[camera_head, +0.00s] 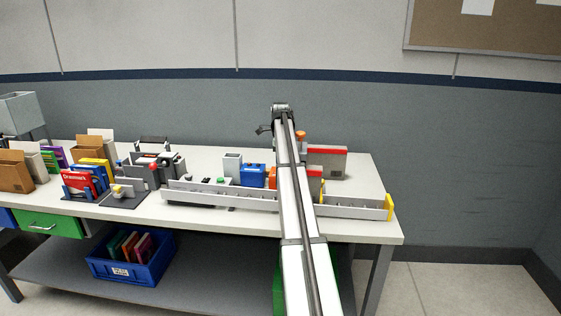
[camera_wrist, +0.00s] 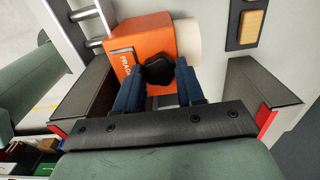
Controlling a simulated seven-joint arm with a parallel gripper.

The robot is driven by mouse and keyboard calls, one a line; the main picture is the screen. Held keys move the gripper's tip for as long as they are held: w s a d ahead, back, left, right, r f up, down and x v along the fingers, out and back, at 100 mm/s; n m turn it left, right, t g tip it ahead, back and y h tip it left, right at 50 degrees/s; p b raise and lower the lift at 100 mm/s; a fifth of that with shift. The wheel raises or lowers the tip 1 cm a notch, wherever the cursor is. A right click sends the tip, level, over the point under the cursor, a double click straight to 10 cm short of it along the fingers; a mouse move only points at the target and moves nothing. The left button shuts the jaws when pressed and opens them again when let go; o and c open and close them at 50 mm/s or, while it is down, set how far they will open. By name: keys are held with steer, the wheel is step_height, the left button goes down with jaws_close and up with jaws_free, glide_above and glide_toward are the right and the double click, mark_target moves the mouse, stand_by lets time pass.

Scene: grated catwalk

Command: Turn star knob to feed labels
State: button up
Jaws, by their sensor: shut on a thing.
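The orange label dispenser (camera_wrist: 150,32) shows in the wrist view, with a "FRAG..." label on its front and a pale roll (camera_wrist: 187,42) at its right side. The black star knob (camera_wrist: 159,70) is on the dispenser's near face. My gripper (camera_wrist: 160,84) has its two blue fingers on either side of the knob and is shut on it. The lower part of the knob is partly hidden between the fingers. In the head view my arm covers most of the dispenser; an orange part (camera_head: 272,177) shows just left of the arm. The knob and fingertips are hidden there.
A long grey rail (camera_head: 235,198) runs along the bench front (camera_head: 365,227). Books and cartons crowd the left side. The right bench end is mostly clear.

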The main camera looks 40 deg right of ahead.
steer(key=o, duration=1)
steer(key=shift+r, duration=0.1)
step_height(320, 180, up, 14)
steer(key=shift+f, duration=0.15)
stand_by(0.3)
